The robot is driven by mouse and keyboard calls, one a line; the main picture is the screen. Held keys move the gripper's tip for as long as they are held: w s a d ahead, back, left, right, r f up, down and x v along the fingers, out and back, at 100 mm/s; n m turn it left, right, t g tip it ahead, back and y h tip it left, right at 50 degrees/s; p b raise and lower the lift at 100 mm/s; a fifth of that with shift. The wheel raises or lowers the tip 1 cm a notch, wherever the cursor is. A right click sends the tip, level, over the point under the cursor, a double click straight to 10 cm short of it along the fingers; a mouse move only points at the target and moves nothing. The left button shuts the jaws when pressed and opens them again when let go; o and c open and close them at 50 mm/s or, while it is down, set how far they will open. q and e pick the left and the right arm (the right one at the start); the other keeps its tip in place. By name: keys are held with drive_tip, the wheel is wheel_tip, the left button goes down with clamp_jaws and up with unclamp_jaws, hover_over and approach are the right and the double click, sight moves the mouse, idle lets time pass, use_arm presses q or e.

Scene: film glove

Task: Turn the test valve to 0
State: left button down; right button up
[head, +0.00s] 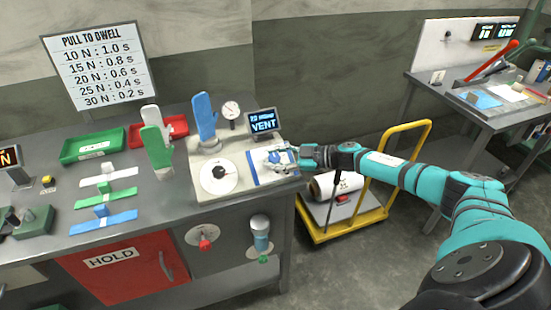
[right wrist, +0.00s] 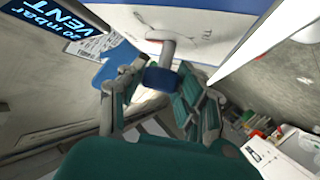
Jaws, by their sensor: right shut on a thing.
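The test valve (head: 277,157) is on the white panel at the right end of the grey test stand (head: 210,152). Its blue-and-grey handle is partly hidden by my gripper. In the right wrist view, a grey stem with a blue handle end (right wrist: 161,79) comes out from the panel between my fingers. My right gripper (head: 290,157) reaches in from the right and is shut on the valve handle; its fingers also show in the wrist view (right wrist: 160,95). The scale mark that the valve points to is too small to read. My left gripper is not in view.
The display (head: 263,122) behind the valve reads "20 mbar" and "VENT". A yellow trolley (head: 345,215) with a white roll stands below my right arm.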

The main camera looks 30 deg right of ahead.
drive_tip(key=o, duration=1.2)
drive_tip(key=v, duration=1.2)
drive_tip(key=shift+a, duration=0.15)
